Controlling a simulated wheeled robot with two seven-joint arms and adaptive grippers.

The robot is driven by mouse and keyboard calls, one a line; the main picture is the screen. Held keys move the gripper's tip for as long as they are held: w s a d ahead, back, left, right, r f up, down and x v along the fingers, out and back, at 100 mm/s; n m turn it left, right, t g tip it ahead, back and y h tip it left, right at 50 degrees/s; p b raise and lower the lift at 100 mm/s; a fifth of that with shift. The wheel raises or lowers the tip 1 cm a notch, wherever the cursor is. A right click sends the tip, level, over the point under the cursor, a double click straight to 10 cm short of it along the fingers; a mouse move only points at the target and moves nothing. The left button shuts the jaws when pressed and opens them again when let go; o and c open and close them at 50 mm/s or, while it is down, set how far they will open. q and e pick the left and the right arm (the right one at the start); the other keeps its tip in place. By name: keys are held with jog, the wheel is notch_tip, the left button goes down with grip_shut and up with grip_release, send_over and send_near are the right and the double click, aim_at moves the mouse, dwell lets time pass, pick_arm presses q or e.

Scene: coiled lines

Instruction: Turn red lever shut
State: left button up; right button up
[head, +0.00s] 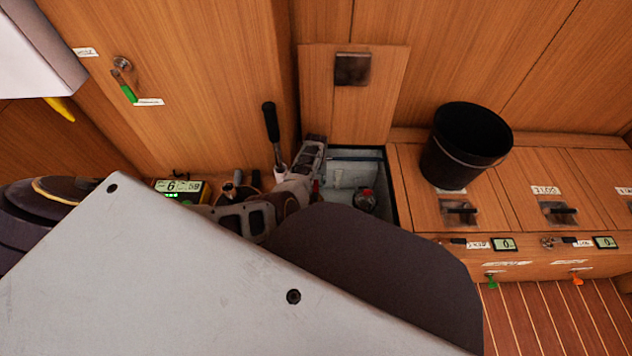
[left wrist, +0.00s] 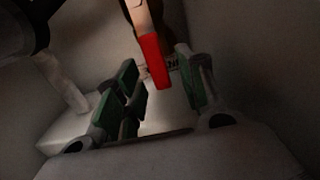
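The red lever (left wrist: 153,62) hangs down from the top of the left wrist view, its red grip over the gap between the fingers of my left gripper (left wrist: 160,88). The green-padded fingers stand apart, on either side of the lever in that view. I cannot tell whether either one touches it. In the head view my left gripper (head: 312,165) is at the left side of an open locker (head: 352,155), and my own arm covers much of it. I cannot clearly make out the lever there. My right gripper is not in view.
A round object with a red top (head: 366,197) sits in the locker. The raised wooden lid (head: 353,95) stands behind it. A black bucket (head: 466,145) stands on the bench to the right. A black-handled lever (head: 271,125) rises beside the gripper. Pale locker walls are close around the fingers.

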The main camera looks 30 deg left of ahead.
pick_arm(q)
jog(key=shift+c, duration=0.5)
grip_shut()
